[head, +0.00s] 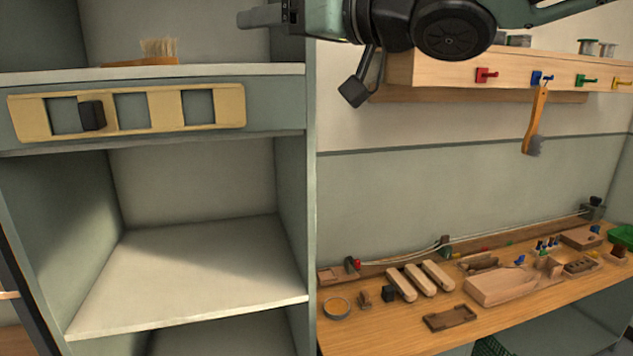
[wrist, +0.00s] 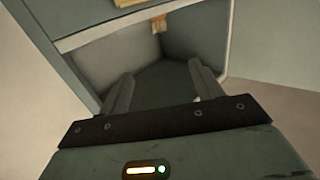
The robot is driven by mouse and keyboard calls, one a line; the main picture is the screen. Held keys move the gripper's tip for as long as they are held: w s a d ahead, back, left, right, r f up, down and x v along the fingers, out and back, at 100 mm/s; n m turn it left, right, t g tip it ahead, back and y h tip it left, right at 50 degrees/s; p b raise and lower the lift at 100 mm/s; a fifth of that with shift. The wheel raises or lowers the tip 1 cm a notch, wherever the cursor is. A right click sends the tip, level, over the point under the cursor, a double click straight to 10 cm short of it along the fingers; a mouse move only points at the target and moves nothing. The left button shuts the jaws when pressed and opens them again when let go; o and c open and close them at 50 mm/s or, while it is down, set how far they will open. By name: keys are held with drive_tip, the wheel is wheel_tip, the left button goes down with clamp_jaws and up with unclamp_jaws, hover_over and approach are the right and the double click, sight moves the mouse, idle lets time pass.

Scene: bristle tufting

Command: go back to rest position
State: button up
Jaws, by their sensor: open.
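My gripper (head: 250,17) is in the air at the top of the head view, in front of the upper part of the shelf unit. In the wrist view its two fingers (wrist: 163,84) stand wide apart with nothing between them, facing a shelf compartment. A wooden brush with pale bristles (head: 157,50) lies on the upper shelf, below and left of the gripper and apart from it. Another wooden-handled brush with grey bristles (head: 535,122) hangs from the blue hook on the wall rail, right of my arm.
The shelf unit (head: 295,200) has an empty middle compartment. A wooden frame with square openings (head: 170,108) is on its front. The wooden rail (head: 440,72) with coloured hooks is close below my arm. The workbench (head: 390,330) at right holds wooden blocks, trays and small parts.

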drive_tip(key=s+d+f+m+g+h+b, duration=0.1)
drive_tip(key=d+f+h+b, duration=0.2)
drive_tip(key=f, duration=0.7)
drive_tip(key=s+d+f+m+h+b, duration=0.2)
drive_tip(key=f+h, duration=0.1)
drive_tip(key=f, duration=0.7)
drive_tip(key=s+d+f+m+g+h+b, duration=0.1)
drive_tip(key=d+f+h+b, duration=0.2)
drive_tip(key=f, duration=0.8)
drive_tip(key=s+d+f+g+h+b, duration=0.2)
drive_tip(key=s+d+f, duration=0.3)
drive_tip(key=s+f, duration=0.5)
drive_tip(key=s+d+f+g+h+b, duration=0.3)
drive_tip(key=s+d+f+g+b, duration=0.1)
drive_tip(key=s+f, duration=0.5)
wheel_tip(320, 180, down, 2)
drive_tip(key=shift+s+d+f+g, duration=0.15)
drive_tip(key=shift+s+d+g, duration=0.2)
drive_tip(key=shift+d+g, duration=0.45)
drive_tip(key=shift+s, duration=0.25)
drive_tip(key=shift+c, duration=0.4)
